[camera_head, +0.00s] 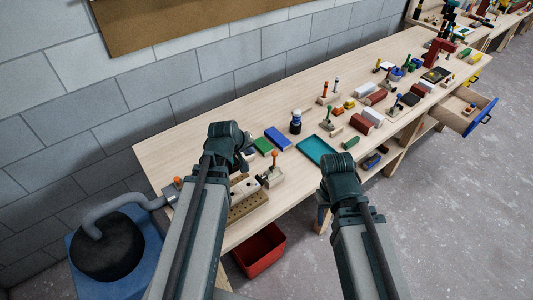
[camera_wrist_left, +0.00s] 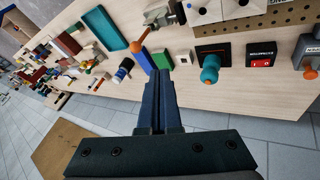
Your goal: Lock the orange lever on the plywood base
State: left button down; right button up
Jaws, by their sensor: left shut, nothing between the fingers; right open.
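An orange-tipped lever (camera_head: 275,155) stands up from a small pale wooden base (camera_head: 273,179) near the front left of the workbench. In the left wrist view the orange lever (camera_wrist_left: 139,42) sticks out beside its metal clamp, just beyond my fingertips. I cannot tell if the clamp is locked. My left gripper (camera_wrist_left: 160,75) is shut and empty, near the lever but apart from it; in the head view its fingertips are mostly hidden by my wrist. My right gripper (camera_head: 323,212) is open and empty at the bench's front edge, right of the lever.
A green block (camera_head: 262,146), blue block (camera_head: 278,138) and teal tray (camera_head: 317,151) lie behind and right of the lever. A drilled wooden block (camera_head: 246,206) lies in front. A red bin (camera_head: 260,250) is below the edge.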

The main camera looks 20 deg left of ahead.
pick_arm(q)
jog(key=w+d+f+b, duration=0.4)
jog(key=w+f+b, duration=0.4)
jog(key=f+b, duration=0.1)
dwell(0.3)
jog(key=w+g+p, duration=0.1)
jog(key=w+d+g+y+p, duration=0.1)
jog(key=w+d+y+p, duration=0.1)
jog(key=shift+w+d+r+m+g, duration=0.25)
jog(key=shift+w+r+m+g, duration=0.05)
jog(key=shift+w+r+g, duration=0.1)
jog(key=w+d+f+g+y+b, duration=0.2)
jog(key=w+d+f, duration=0.1)
jog(key=w+d, duration=0.1)
jog(key=shift+w+d+g, duration=0.2)
jog(key=shift+w+g, duration=0.2)
jog(key=shift+w, duration=0.15)
